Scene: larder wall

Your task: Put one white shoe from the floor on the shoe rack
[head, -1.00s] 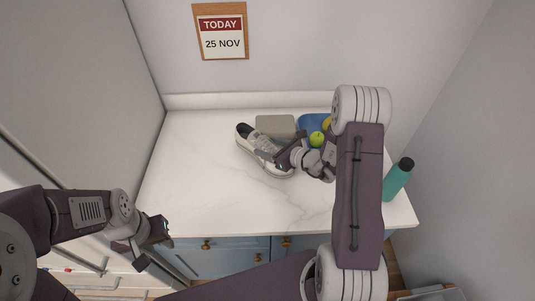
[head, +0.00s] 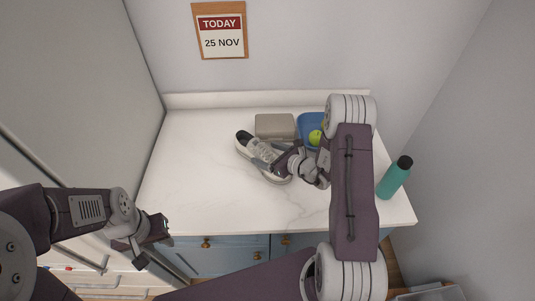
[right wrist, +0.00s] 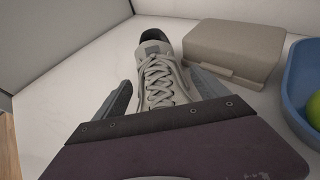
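A white-grey shoe (head: 259,151) with pale laces and a dark inside is on the white countertop (head: 205,190), its dark opening towards the back left. My right gripper (head: 283,160) is at the shoe's near end. In the right wrist view, the shoe (right wrist: 160,82) lies between the two spread fingers of my right gripper (right wrist: 163,92); a narrow gap shows beside the left finger. The shoe's near end is hidden behind the gripper body. My left gripper (head: 153,243) is away at the lower left, in front of the counter; its fingers are not clear. No shoe rack is identifiable.
A grey-beige box (head: 275,126) stands behind the shoe. A blue bowl (head: 309,122) with a green fruit (head: 315,137) is right of it. A teal bottle (head: 395,177) stands at the counter's right edge. The counter's left part is clear.

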